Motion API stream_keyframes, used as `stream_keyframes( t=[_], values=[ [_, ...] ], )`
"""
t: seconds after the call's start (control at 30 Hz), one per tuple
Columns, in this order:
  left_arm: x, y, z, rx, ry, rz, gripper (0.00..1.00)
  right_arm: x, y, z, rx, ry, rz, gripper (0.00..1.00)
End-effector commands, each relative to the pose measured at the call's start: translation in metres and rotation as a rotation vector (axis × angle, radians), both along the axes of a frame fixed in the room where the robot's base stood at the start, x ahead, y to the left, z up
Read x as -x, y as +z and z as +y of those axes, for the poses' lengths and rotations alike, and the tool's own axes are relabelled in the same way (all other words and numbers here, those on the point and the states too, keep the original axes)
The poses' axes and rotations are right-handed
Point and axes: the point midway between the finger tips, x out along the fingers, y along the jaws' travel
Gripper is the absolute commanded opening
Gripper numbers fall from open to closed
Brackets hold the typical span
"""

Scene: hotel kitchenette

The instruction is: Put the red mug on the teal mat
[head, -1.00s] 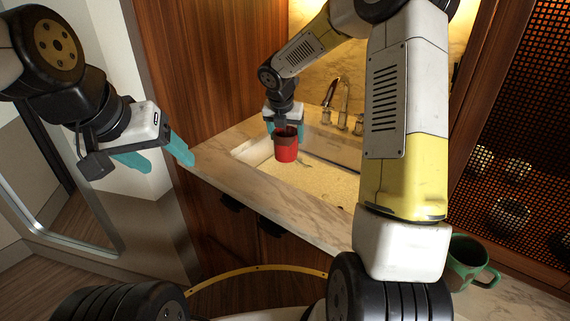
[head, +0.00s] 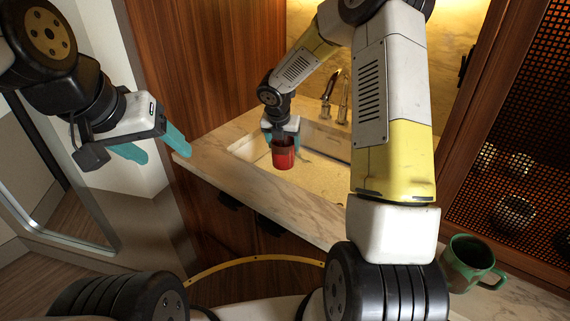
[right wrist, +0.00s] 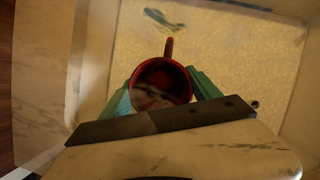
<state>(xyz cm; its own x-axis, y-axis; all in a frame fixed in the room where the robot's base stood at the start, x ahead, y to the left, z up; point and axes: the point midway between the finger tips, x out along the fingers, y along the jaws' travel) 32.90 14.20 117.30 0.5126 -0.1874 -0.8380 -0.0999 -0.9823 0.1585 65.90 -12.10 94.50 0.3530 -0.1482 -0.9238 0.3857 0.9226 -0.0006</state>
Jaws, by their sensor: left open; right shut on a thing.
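The red mug (head: 283,158) hangs upright over the sink in the head view. My right gripper (head: 281,138) is shut on it from above. In the right wrist view the mug (right wrist: 162,82) sits between the teal fingers of the right gripper (right wrist: 165,95), its opening towards the camera and its handle pointing up in the picture. My left gripper (head: 158,146) is open and empty, off to the left of the counter. I cannot make out a teal mat in either view now.
The sink basin (head: 318,172) is sunk into a marble counter (head: 215,155), with a faucet (head: 344,98) behind it. A small teal and dark object (right wrist: 163,19) lies on the basin floor. A green mug (head: 466,264) stands at the right, beside my right arm.

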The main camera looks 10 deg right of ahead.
Motion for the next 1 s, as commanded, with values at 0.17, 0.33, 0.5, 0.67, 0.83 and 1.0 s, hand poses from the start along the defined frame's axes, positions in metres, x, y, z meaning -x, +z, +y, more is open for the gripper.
stream_keyframes(
  t=[0.17,0.33,0.5,0.67,0.83,1.0],
  values=[
    [0.000,0.000,0.000,0.000,0.000,0.000,0.65,0.001,-0.031,0.000,0.001,0.002,0.005,0.14],
    [0.000,0.000,0.000,0.000,0.000,0.000,0.65,0.000,-0.057,0.000,0.000,0.002,0.001,0.14],
    [0.000,0.000,0.000,0.000,0.000,0.000,0.65,0.000,-0.074,0.000,0.000,0.001,0.002,0.14],
    [0.000,0.000,0.000,0.000,0.000,0.000,0.65,0.000,-0.096,0.000,0.001,0.001,0.001,0.14],
    [0.000,0.000,0.000,0.000,0.000,0.000,0.65,0.000,-0.102,0.000,0.000,0.000,-0.001,0.14],
    [0.000,0.000,0.000,0.000,0.000,0.000,0.65,0.000,-0.102,0.000,0.000,-0.001,-0.001,0.14]
  ],
)
